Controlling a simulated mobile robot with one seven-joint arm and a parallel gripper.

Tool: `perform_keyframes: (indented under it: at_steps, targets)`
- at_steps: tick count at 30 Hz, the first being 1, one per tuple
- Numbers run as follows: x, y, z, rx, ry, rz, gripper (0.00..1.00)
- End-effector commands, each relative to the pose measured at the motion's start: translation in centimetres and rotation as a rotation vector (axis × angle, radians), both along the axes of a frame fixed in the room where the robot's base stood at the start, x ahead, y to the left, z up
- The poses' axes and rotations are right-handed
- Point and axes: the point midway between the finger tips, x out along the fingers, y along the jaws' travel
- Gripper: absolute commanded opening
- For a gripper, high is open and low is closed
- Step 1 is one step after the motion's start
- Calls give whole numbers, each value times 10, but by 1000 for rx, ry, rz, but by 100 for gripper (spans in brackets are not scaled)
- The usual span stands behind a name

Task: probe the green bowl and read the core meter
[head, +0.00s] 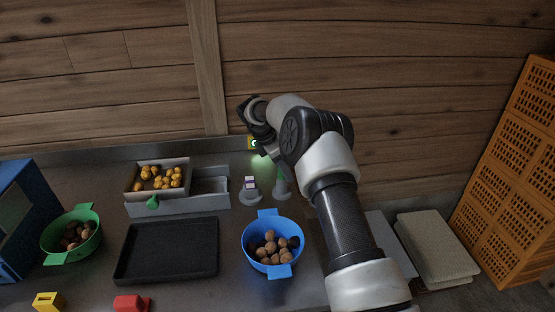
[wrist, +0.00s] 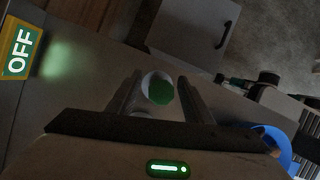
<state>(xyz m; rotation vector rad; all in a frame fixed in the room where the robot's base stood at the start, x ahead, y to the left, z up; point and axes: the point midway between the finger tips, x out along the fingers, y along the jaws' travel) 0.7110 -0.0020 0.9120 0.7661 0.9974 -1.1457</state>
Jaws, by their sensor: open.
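The green bowl (head: 72,252) stands at the left of the counter, with brown chestnuts in it. A yellow-framed sign (head: 250,143) sits low at the back wall; in the wrist view the sign (wrist: 17,50) reads OFF on green. My gripper (wrist: 158,92) is open and points down over the back of the counter. A round white and green top (wrist: 160,93) shows between its fingers, perhaps a probe in its grey holder (head: 282,191). I cannot tell whether the fingers touch it. I cannot make out a core meter reading.
A black tray (head: 167,250) lies between the bowls. Orange crates (head: 510,180) are at right.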

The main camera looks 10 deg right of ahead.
Motion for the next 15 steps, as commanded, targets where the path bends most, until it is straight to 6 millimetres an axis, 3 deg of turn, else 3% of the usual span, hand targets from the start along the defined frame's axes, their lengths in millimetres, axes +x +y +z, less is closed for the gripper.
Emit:
perform_keyframes:
  at_steps: [6, 15]
  targets:
    - [2, -9, -25, 1, 1, 0, 46]
    - [3, -12, -30, 0, 0, 0, 46]
